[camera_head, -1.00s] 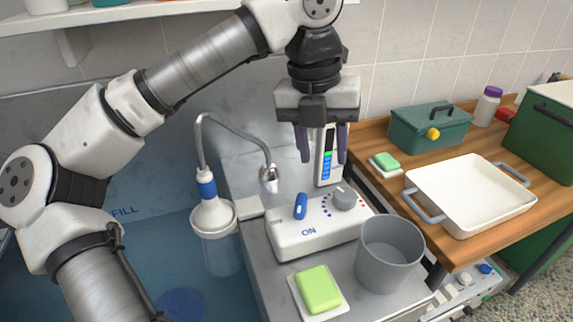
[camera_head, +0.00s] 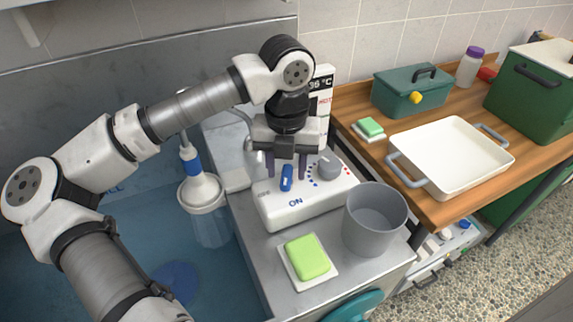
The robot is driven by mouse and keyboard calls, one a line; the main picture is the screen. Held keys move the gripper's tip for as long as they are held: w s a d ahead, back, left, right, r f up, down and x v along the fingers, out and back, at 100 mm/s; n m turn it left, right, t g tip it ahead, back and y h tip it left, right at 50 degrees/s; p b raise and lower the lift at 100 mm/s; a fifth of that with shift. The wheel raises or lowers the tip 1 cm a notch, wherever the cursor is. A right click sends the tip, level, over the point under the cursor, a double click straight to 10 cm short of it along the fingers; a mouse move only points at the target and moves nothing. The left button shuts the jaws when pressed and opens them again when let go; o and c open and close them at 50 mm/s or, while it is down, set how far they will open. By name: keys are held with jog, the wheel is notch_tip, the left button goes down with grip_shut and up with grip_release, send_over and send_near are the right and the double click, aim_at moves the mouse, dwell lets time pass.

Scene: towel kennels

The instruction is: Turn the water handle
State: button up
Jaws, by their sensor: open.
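The water handle is a small blue lever (camera_head: 287,180) on top of a white control box (camera_head: 275,215) marked ON at its front. The lever stands roughly upright in the picture. My gripper (camera_head: 286,168) points down over the box, open and empty. Its two dark fingers appear on either side of the lever, with gaps showing; whether they are level with it in depth I cannot tell. The gripper's body hides the area behind the lever.
A grey knob (camera_head: 329,166) with coloured dots sits right of the lever. A grey bucket (camera_head: 375,230) and green soap (camera_head: 307,257) on a dish stand in front. A shower head (camera_head: 201,192) hangs left over the blue basin. A white tray (camera_head: 455,160) lies on the wooden counter.

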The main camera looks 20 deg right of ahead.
jog(key=shift+f, duration=0.5)
grip_shut()
